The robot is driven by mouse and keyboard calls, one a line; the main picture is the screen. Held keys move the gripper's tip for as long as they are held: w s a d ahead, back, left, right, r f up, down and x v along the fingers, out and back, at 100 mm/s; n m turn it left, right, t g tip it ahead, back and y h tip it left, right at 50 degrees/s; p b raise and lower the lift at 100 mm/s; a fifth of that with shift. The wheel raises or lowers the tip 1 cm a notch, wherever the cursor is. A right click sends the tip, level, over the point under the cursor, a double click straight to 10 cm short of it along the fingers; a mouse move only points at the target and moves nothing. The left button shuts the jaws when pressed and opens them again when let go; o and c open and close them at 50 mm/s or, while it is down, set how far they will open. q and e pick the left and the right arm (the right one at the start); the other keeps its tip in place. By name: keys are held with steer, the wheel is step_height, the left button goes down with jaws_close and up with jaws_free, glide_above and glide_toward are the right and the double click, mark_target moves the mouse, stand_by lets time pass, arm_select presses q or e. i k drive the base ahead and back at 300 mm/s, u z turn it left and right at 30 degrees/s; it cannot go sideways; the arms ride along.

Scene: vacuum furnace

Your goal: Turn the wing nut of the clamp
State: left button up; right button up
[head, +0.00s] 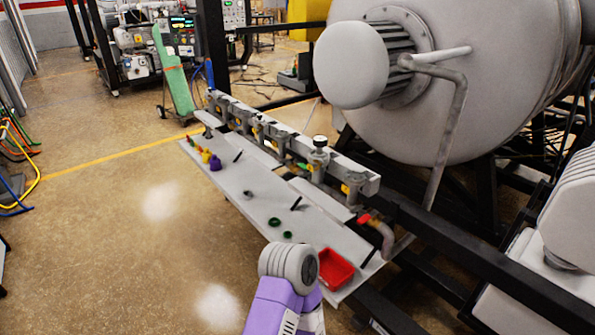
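A clamp with a wing nut cannot be made out for certain at this size. A grey pipe elbow (387,238) at the near end of the manifold has a small red part (366,219) beside it; I cannot tell whether this belongs to the clamp. The grey manifold bar (290,139) runs along the back of a narrow grey shelf (265,192) and carries several valves with yellow tags. Part of my own arm, purple and grey, shows at the bottom centre in front of the shelf's near end. Neither gripper shows.
A red tray (335,268) sits at the shelf's near end. Green rings (274,222), black rods and small coloured parts (215,163) lie on the shelf. The large furnace vessel (455,75) and dark frame beams block the right. Open floor lies to the left.

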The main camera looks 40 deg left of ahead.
mark_target(312, 149)
steer(key=u, duration=0.8)
steer(key=i, duration=0.4)
steer(key=u, duration=0.05)
